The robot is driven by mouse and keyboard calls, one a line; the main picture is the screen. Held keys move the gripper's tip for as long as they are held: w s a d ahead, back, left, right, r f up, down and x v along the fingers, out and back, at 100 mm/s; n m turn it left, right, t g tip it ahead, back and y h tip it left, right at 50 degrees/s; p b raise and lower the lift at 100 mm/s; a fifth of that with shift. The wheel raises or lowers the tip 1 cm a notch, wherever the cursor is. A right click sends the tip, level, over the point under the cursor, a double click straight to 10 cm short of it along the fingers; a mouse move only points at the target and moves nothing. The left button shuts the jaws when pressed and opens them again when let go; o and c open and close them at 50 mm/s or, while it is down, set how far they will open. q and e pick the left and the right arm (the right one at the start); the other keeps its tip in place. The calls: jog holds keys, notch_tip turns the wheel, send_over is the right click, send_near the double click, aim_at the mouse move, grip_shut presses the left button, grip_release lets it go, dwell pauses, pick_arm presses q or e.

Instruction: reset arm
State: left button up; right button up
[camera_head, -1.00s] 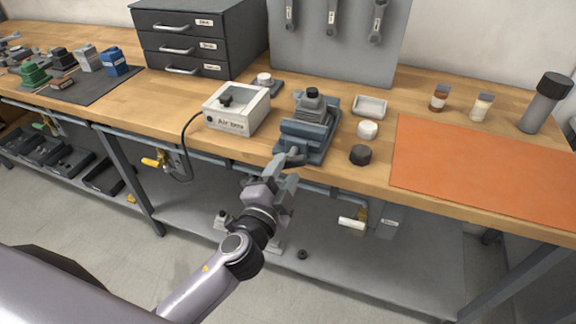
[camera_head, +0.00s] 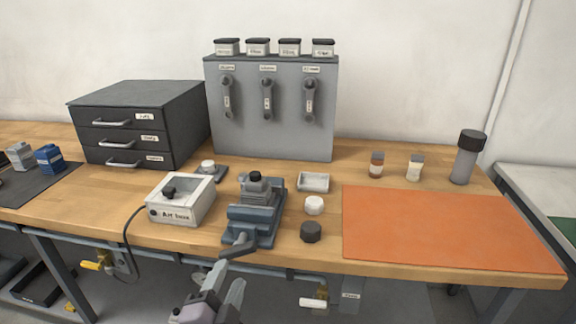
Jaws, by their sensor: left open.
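My left gripper (camera_head: 222,290) shows at the bottom middle of the head view, low in front of the bench edge. Its fingers are apart and I see nothing between them. It is below the handle of the blue-grey vise (camera_head: 250,222), and I cannot tell whether it touches that handle. A dark stepped part (camera_head: 256,188) sits on the vise. My right gripper is not in view.
The workbench (camera_head: 110,208) holds a white air box (camera_head: 181,198) with a cable, an orange mat (camera_head: 440,228), a small tray (camera_head: 313,182), a white cap (camera_head: 314,205) and a black cap (camera_head: 311,232). A drawer unit (camera_head: 140,125) and grey panel (camera_head: 269,110) stand behind.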

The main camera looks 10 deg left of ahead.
pick_arm(q)
jog(key=s+a+f+n+g+h, duration=0.1)
jog(key=s+a+f+n+g, duration=0.3)
jog(key=s+f, duration=1.2)
notch_tip(320, 180, down, 3)
jog(key=n+g+p, duration=0.1)
jog(key=n+g, duration=0.2)
jog(key=n, duration=0.2)
jog(key=shift+s+a+r+n+h, duration=0.15)
jog(key=shift+n+h, duration=0.15)
jog(key=shift+n, duration=0.1)
